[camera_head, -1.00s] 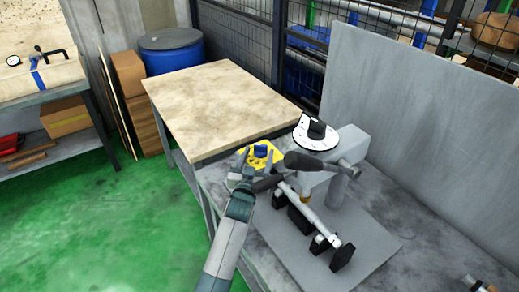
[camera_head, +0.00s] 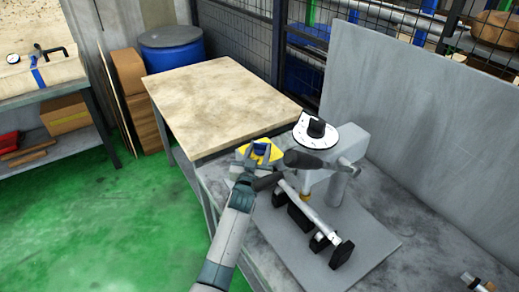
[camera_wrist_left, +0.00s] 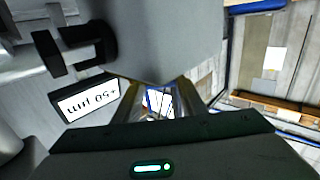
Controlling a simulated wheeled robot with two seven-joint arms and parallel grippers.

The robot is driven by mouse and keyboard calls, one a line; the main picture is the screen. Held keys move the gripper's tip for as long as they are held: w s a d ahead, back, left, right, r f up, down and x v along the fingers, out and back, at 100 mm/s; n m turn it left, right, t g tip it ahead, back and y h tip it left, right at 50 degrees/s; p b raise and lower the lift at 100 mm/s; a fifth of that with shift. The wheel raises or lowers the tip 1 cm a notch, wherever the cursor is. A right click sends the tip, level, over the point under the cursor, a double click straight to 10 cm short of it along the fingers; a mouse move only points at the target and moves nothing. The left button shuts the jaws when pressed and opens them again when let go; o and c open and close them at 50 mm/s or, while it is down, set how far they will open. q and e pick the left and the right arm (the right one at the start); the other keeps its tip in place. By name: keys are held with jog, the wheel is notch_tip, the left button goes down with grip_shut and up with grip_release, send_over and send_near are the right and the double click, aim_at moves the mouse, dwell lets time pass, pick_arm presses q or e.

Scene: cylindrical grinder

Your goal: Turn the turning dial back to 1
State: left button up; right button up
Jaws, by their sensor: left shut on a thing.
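A white round dial (camera_head: 303,138) with a black knob (camera_head: 316,128) sits on top of the grey grinder (camera_head: 345,150). Its markings are too small to read. A yellow plate (camera_head: 272,152) with a blue knob (camera_head: 261,148) is at the grinder's left end. My left gripper (camera_head: 258,158) is at the yellow plate, shut with its fingers around the blue knob; the exact contact is hard to see. In the left wrist view the fingers (camera_wrist_left: 160,100) frame a small blue and white patch. My right gripper is not in view.
A wooden-topped table (camera_head: 225,100) stands close behind the gripper. A grey upright panel (camera_head: 420,110) stands behind the grinder. A grey bar with black clamps (camera_head: 320,225) lies in front.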

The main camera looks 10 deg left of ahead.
pick_arm(q)
jog(key=shift+a+r+m+h+p, duration=0.1)
jog(key=shift+a+m+h+p, duration=0.15)
jog(key=shift+m+h+p, duration=0.85)
jog(key=h, duration=0.1)
jog(key=m+h, duration=0.1)
jog(key=shift+w+a+g+h, duration=0.1)
jog(key=shift+a+g+h, duration=0.1)
jog(key=shift+g+h, duration=0.15)
jog(key=shift+a+f+m+g+h+b, duration=0.1)
jog(key=shift+m+g+h+b, duration=0.1)
jog(key=shift+m+h+b, duration=0.3)
jog(key=shift+f+m+g+h+b, duration=0.1)
jog(key=shift+m+g+h+b, duration=0.15)
jog(key=shift+h, duration=0.3)
jog(key=shift+m+g+h+b, duration=0.4)
jog(key=shift+m+h+b, duration=0.25)
jog(key=shift+h, duration=0.35)
jog(key=shift+r, duration=0.1)
jog(key=o, duration=1.1)
jog(key=shift+c, duration=0.2)
